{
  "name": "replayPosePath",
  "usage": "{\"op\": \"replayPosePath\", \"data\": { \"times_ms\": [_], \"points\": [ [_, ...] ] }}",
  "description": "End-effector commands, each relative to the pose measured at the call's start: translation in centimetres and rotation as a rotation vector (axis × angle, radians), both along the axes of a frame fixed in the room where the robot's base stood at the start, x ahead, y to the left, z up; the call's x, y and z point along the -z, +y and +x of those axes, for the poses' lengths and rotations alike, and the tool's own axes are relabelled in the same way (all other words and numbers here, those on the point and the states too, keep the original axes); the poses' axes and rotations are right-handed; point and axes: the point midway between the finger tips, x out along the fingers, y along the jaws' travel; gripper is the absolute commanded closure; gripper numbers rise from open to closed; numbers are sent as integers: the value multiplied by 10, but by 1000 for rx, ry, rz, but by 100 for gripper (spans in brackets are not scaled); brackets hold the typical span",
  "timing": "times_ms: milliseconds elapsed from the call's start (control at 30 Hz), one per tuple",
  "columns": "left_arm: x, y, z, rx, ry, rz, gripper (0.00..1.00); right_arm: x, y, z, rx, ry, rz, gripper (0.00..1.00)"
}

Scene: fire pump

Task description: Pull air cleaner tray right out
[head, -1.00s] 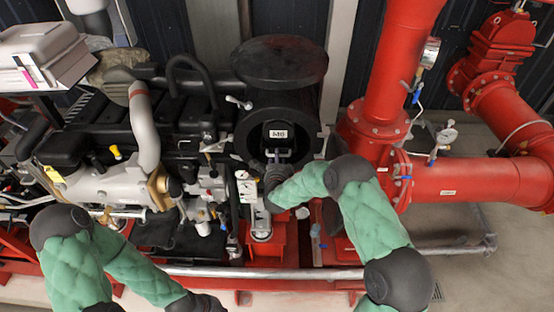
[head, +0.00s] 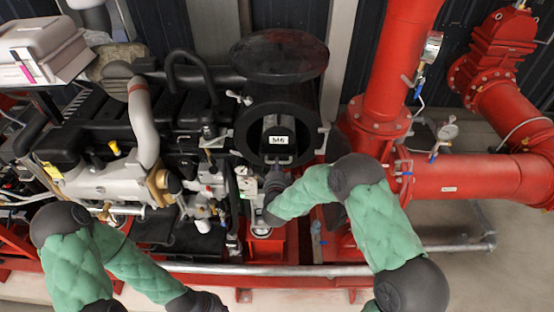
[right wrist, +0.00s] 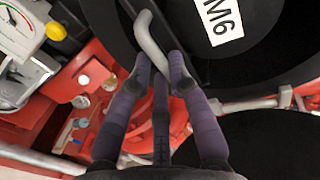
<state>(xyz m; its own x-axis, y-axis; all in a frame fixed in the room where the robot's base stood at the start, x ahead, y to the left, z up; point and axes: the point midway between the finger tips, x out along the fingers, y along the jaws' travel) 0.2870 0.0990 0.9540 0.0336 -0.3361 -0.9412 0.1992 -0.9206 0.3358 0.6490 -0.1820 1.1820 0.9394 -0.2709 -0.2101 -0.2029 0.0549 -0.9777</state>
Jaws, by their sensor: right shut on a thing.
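The air cleaner tray (head: 279,128) is a dark block with a white "M6" label, in the round black air cleaner housing (head: 241,125) at the middle of the head view. It sticks partly out of the opening towards me. A grey bar handle (right wrist: 148,30) is on its front. My right gripper (head: 275,170) is shut on this handle; in the right wrist view its purple fingers (right wrist: 160,68) close around the bar. The tray's black front (right wrist: 258,55) fills the upper right there. My left gripper (head: 200,303) is at the bottom edge, partly cut off; its fingers cannot be made out.
The open round black lid (head: 280,57) stands above the housing. The engine (head: 95,185) is to the left, and red pipes (head: 460,181) are to the right. A grey rail (head: 270,270) runs across in front. A gauge panel (right wrist: 22,30) is beside my right gripper.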

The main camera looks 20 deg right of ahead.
Motion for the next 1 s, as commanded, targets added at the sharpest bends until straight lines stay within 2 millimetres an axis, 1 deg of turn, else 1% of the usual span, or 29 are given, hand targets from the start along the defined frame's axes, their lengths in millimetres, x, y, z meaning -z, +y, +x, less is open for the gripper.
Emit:
{"op": "replayPosePath", "data": {
  "times_ms": [33,200,400,500,700,833,1000],
  "points": [
    [5,0,0,0,0,0,100,3,5,-14,-3,4,1,100],
    [13,0,0,0,0,0,100,2,18,-57,-4,2,-1,100],
    [19,0,0,0,0,0,100,2,31,-104,-5,3,-1,100],
    [21,0,0,0,0,0,100,2,36,-123,-4,3,0,100],
    [24,0,0,0,0,0,100,1,44,-151,-4,3,0,100],
    [25,0,0,0,0,0,100,1,46,-160,-2,3,-1,100],
    [25,0,0,0,0,0,100,1,48,-166,-1,4,0,100]
  ]
}}
